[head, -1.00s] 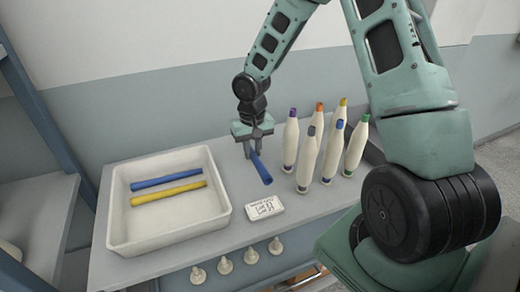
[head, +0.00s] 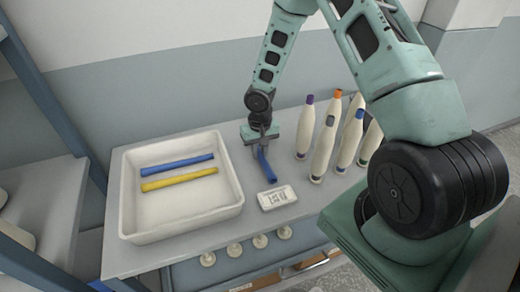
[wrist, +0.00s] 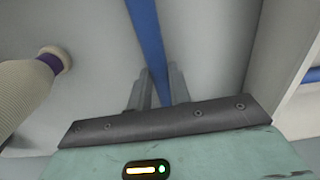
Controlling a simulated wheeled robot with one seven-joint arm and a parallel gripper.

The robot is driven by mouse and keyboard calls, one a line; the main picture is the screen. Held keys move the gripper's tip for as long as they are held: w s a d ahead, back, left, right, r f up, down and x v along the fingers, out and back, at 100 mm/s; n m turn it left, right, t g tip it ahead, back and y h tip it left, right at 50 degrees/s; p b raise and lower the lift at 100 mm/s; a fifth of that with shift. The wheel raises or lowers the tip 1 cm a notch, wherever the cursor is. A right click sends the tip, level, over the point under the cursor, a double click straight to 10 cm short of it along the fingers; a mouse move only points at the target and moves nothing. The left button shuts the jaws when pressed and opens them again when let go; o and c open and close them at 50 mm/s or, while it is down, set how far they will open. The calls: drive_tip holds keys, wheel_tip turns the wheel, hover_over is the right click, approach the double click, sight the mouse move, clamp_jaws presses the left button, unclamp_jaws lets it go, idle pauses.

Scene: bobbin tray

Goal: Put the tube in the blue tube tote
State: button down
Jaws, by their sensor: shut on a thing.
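My gripper (head: 261,143) is shut on a blue tube (head: 266,168) beside the right wall of the white tray. In the wrist view, the tube (wrist: 147,40) runs away from between the two fingers (wrist: 160,86). I cannot tell whether the tube touches the table. The white tray (head: 186,230) holds another blue tube (head: 178,163) and a yellow tube (head: 180,179), lying side by side. No separate blue tote is plain to see; which container the task names, I cannot tell.
Several cream bobbins with coloured tips (head: 323,148) stand right of my gripper. One bobbin (wrist: 28,92) is close at the left in the wrist view. A white label block (head: 277,198) lies in front of the tube. Several pale knobs (head: 261,241) line the table's front.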

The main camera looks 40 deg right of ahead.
drive_tip(key=shift+f, duration=0.2)
drive_tip(key=shift+f, duration=0.25)
drive_tip(key=c, duration=1.3)
unclamp_jaws()
drive_tip(key=shift+r, duration=0.15)
